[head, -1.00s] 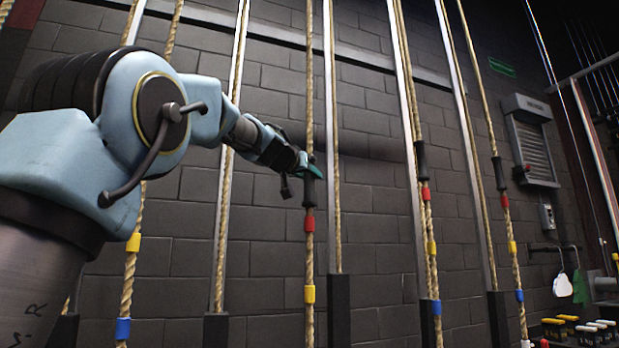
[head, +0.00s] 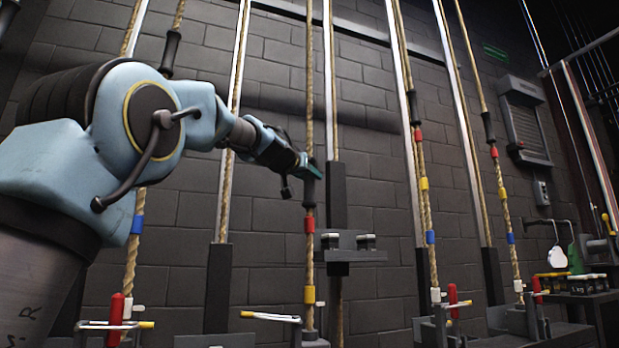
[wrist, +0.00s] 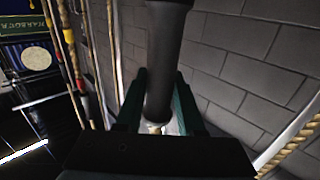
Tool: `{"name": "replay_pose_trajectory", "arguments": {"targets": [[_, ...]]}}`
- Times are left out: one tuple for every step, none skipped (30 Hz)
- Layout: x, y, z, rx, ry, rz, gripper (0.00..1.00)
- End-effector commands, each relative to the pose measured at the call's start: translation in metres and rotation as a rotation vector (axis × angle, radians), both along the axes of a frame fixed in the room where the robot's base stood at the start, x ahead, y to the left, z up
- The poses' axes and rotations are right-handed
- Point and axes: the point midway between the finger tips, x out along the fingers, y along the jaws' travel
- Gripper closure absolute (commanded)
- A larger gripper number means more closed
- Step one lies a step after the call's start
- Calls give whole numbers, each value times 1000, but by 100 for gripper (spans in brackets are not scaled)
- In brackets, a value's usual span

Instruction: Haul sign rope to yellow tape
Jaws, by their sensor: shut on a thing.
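The rope (head: 309,262) in the middle of the head view hangs in front of the block wall. It has a black sleeve (head: 309,192), a red tape (head: 309,224) below that and a yellow tape (head: 309,294) lower still. The yellow tape is a little above the lock base (head: 309,335). My gripper (head: 313,170) is shut on the black sleeve. In the wrist view the sleeve (wrist: 166,65) stands between my two green fingers (wrist: 160,98). A sign (wrist: 35,62) with a pale disc shows at the upper left there.
Neighbouring ropes with coloured tapes hang on the left (head: 137,225) and right (head: 424,184). A dark weight (head: 336,195) and a bracket with small jars (head: 352,256) are just right of the held rope. Locks with red handles (head: 115,315) stand low. A shelf (head: 575,297) is at the right.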

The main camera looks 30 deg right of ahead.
Motion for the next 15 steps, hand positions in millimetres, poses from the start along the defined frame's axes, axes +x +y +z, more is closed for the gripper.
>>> {"name": "replay_pose_trajectory", "arguments": {"targets": [[0, 0, -13, 2, 2, -1, 100], [0, 0, -15, 2, 2, -1, 100], [0, 0, -18, 2, 2, -1, 100], [1, 0, -19, 2, 2, 0, 100], [0, 0, -21, 2, 2, 0, 100], [0, 0, -22, 2, 2, 0, 100], [1, 0, -23, 2, 1, 0, 100], [1, 0, -24, 2, 1, 0, 100], [1, 0, -24, 2, 0, 0, 100], [1, 0, -24, 2, 0, 0, 100], [1, 0, -24, 2, 0, 0, 100], [1, 0, -24, 2, 0, 0, 100], [1, 0, -24, 2, 0, 0, 100], [1, 0, -24, 2, 0, 0, 100], [1, 0, -24, 1, 0, 0, 100]]}}
